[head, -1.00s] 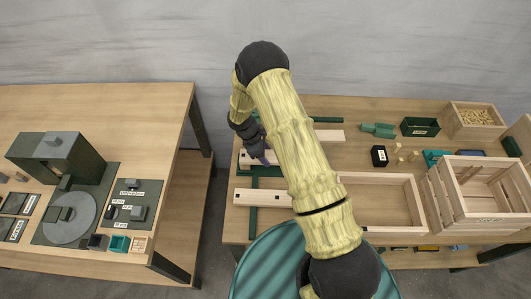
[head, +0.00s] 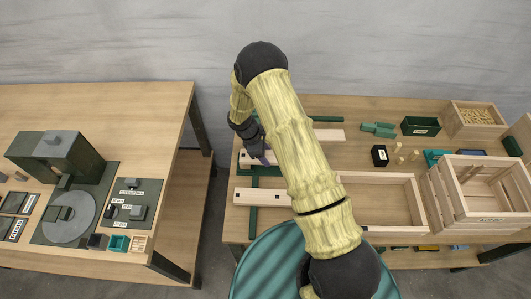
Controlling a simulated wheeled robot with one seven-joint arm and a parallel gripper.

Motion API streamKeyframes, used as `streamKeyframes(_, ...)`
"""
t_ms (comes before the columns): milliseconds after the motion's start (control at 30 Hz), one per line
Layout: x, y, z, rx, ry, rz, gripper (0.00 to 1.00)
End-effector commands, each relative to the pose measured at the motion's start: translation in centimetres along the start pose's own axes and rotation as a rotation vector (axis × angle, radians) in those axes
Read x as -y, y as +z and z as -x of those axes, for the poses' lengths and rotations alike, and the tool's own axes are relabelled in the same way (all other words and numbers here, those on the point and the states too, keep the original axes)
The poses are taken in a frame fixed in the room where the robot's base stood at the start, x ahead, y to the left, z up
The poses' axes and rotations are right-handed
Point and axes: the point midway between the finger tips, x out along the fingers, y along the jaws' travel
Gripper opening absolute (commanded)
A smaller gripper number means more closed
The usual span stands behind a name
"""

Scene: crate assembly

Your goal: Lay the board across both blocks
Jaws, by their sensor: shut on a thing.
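A pale wooden board (head: 247,162) with dark holes lies under my gripper (head: 264,158) on the right-hand table, its right part hidden behind my arm. My gripper points down and is shut on this board. Green bars show beside and under the boards: one runs towards the front (head: 253,221), one lies just in front of the held board (head: 268,171), and one is at the back (head: 327,119). I cannot tell which of them are the two blocks, or whether the held board touches them. My arm covers the middle of this area.
A second pale board (head: 262,196) lies in front, and another (head: 330,136) behind. An open wooden frame (head: 383,177) and a slatted crate (head: 480,217) stand to the right. A green bin (head: 421,126) and small black box (head: 379,155) are behind. A gap separates the left table (head: 150,100).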

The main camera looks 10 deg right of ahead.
Motion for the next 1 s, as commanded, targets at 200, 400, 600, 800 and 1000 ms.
streamKeyframes(200, 0.0, 0.0, 0.0, -0.001, 0.000, 0.000, 0.58)
streamKeyframes(400, 0.0, 0.0, 0.0, -0.001, 0.000, 0.000, 0.80)
streamKeyframes(600, 0.0, 0.0, 0.1, -0.001, 0.000, 0.000, 0.80)
streamKeyframes(800, 0.0, 0.5, 1.1, -0.001, 0.000, 0.000, 0.80)
streamKeyframes(1000, 0.0, 1.0, 2.4, -0.001, 0.000, 0.000, 0.80)
